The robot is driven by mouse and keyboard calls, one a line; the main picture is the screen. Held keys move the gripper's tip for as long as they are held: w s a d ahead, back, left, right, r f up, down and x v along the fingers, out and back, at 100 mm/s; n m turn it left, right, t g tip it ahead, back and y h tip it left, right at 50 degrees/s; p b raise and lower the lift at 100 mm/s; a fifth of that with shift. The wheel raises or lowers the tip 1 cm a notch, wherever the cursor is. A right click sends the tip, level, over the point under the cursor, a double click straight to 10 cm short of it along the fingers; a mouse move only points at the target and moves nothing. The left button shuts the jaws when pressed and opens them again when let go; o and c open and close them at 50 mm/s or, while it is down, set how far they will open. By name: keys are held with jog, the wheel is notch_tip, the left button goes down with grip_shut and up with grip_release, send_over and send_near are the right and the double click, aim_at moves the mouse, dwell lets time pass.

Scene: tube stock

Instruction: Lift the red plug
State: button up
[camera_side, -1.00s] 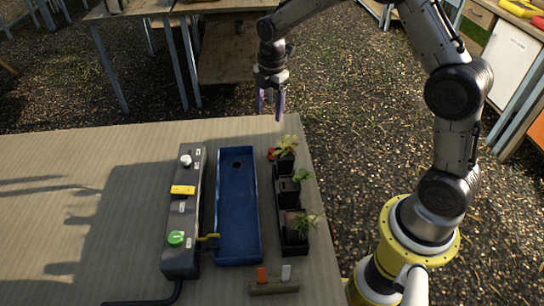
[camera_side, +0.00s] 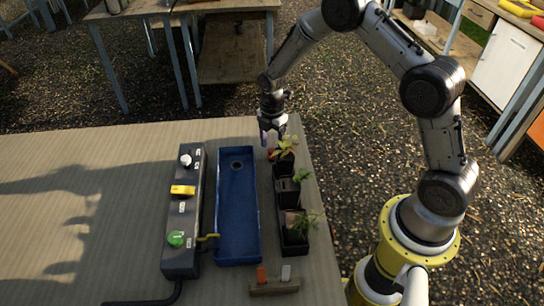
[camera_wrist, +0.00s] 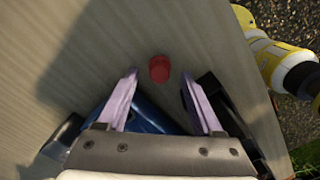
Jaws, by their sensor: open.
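The red plug (camera_wrist: 159,68) is a small round piece on the table top in the wrist view. It appears between the tips of my gripper's two purple fingers, with a gap on each side. In the side view my gripper (camera_side: 270,137) is low over the far right part of the table, pointing down and open. The red plug (camera_side: 271,153) shows there just below the fingers, beside the far end of the black planter. I cannot tell from these views how high the fingertips are above it.
A blue tray (camera_side: 221,215) lies left of the black planter (camera_side: 294,247), which holds several small plants. A grey control box (camera_side: 182,218) with yellow and green knobs stands further left. A small rack (camera_side: 274,287) is at the front. The table's left side is clear.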

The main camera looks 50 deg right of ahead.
aim_at(272, 150)
jog(key=shift+f, duration=1.5)
grip_shut()
